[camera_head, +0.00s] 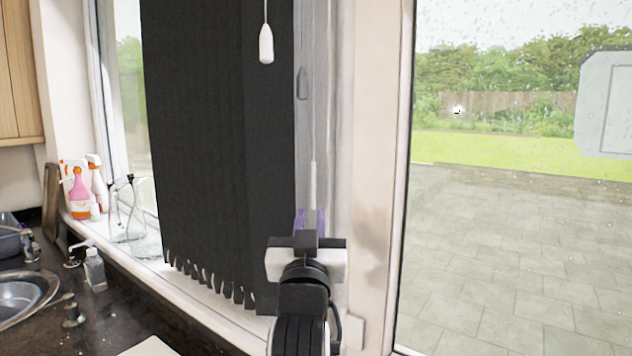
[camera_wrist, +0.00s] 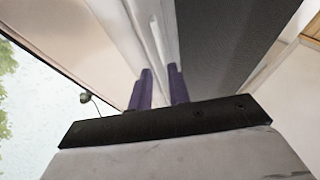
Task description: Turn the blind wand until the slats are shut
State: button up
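The vertical blind (camera_head: 215,130) hangs as a dark grey panel across the window. Its slats look overlapped, with separate tips along the lower edge; their exact angle is hard to judge. The thin pale wand (camera_head: 313,185) hangs at the blind's right edge. My gripper (camera_head: 310,220) is at the wand's lower part, with its purple fingers on either side of it. In the wrist view the wand (camera_wrist: 155,36) rises beyond the gap between my fingers (camera_wrist: 160,85). The fingers look slightly apart, without clear contact. The wand's lower end is hidden.
A white cord pull (camera_head: 266,45) hangs in front of the blind. Spray bottles (camera_head: 80,190) and glassware (camera_head: 128,215) stand on the sill at left. A soap bottle (camera_head: 95,270) stands by the sink (camera_head: 22,298). A glazed door (camera_head: 500,200) is at right.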

aim_at(313, 184)
jog(key=p+x, duration=0.3)
jog(key=x, duration=0.7)
jog(key=shift+w, duration=0.1)
grip_shut()
